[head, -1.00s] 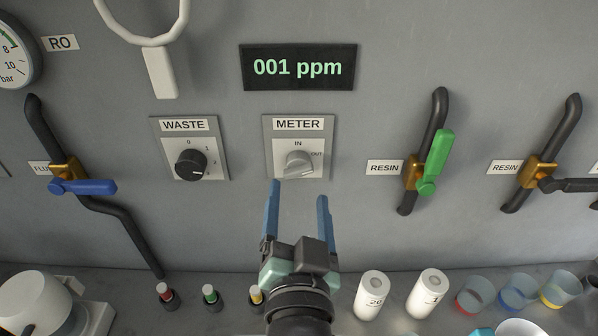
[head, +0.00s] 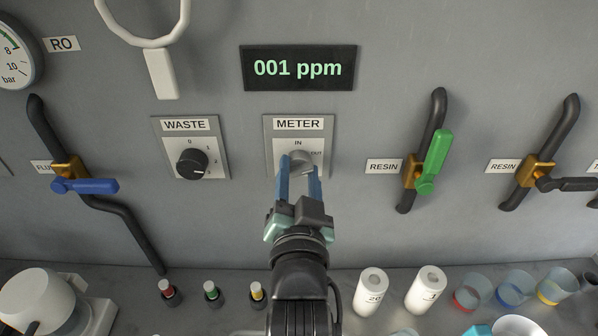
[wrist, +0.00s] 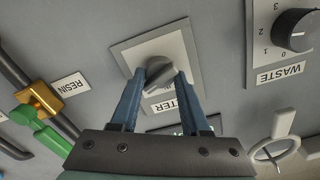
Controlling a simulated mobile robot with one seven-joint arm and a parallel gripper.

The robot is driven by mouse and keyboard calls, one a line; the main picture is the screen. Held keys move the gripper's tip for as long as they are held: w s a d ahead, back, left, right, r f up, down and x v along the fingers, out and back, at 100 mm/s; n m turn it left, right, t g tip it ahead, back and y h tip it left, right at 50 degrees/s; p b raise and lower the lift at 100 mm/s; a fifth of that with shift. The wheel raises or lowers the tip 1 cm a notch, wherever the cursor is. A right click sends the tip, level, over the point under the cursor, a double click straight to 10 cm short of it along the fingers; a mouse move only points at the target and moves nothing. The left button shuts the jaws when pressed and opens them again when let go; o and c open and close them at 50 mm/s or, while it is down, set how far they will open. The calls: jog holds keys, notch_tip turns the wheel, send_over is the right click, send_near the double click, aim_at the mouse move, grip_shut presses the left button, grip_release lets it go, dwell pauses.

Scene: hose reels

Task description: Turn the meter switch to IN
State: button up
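The meter switch is a grey knob (head: 300,162) on a light plate under the METER label (head: 298,124). IN is printed above the knob and OUT to its upper right, partly covered now. In the wrist view the knob (wrist: 159,73) shows upside down, with its raised bar slanted towards the OUT side. My gripper (head: 300,160) is at the switch, its blue fingers on either side of the knob. In the wrist view my gripper (wrist: 160,72) looks open, with narrow gaps beside the knob. Contact at the fingertips is hard to make out.
The black WASTE knob (head: 192,164) is left of the meter plate. A green-handled resin valve (head: 433,160) stands to the right, and a blue-handled valve (head: 85,186) far left. The display (head: 298,68) above reads 001 ppm. Bottles and cups line the bench below.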

grip_shut()
jog(key=shift+n, duration=0.3)
jog(key=n, duration=1.3)
jog(key=shift+a, duration=0.1)
jog(key=shift+n, duration=0.3)
jog(key=o, duration=0.7)
grip_release()
